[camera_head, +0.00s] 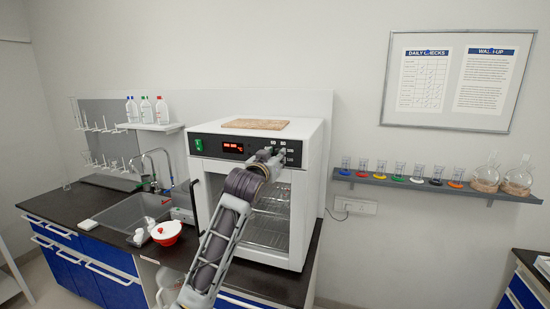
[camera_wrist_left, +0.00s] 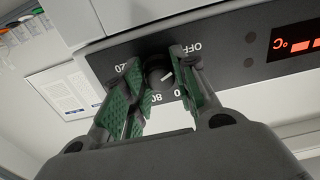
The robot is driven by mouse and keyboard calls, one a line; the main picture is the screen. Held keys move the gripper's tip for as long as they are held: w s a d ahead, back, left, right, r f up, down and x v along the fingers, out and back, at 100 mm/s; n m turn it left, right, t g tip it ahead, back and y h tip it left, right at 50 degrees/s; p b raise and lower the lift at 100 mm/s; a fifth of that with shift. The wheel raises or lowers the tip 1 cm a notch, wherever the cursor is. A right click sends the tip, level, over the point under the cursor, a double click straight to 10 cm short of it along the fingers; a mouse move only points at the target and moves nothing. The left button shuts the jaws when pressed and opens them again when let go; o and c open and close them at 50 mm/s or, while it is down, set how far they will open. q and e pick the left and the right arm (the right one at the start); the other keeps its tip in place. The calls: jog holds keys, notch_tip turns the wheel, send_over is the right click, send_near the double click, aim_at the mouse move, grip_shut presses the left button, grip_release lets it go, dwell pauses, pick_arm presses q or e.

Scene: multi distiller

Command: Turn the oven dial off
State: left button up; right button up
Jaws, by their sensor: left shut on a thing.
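The white oven (camera_head: 312,150) stands on the dark counter, with a black control panel across its top front. The oven dial (camera_wrist_left: 159,74) is small, dark and round, with a white mark pointing up and to the right in the left wrist view. "OFF" and several numbers are printed around it. My left gripper (camera_wrist_left: 161,80) has its green-padded fingers on both sides of the dial, shut on it. In the head view my left gripper (camera_head: 272,156) is at the right part of the panel and hides the dial. My right gripper is not in view.
A red display (camera_head: 233,147) is lit on the panel. Wire racks (camera_head: 268,222) show inside the oven. A red-and-white bowl (camera_head: 166,233) and a sink (camera_head: 135,213) are to the left. A glassware shelf (camera_head: 437,187) is on the right wall.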

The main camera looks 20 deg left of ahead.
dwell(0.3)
pick_arm(q)
jog(key=o, duration=1)
jog(key=shift+w, duration=0.1)
jog(key=shift+s+a, duration=0.2)
jog(key=shift+s, duration=5.85)
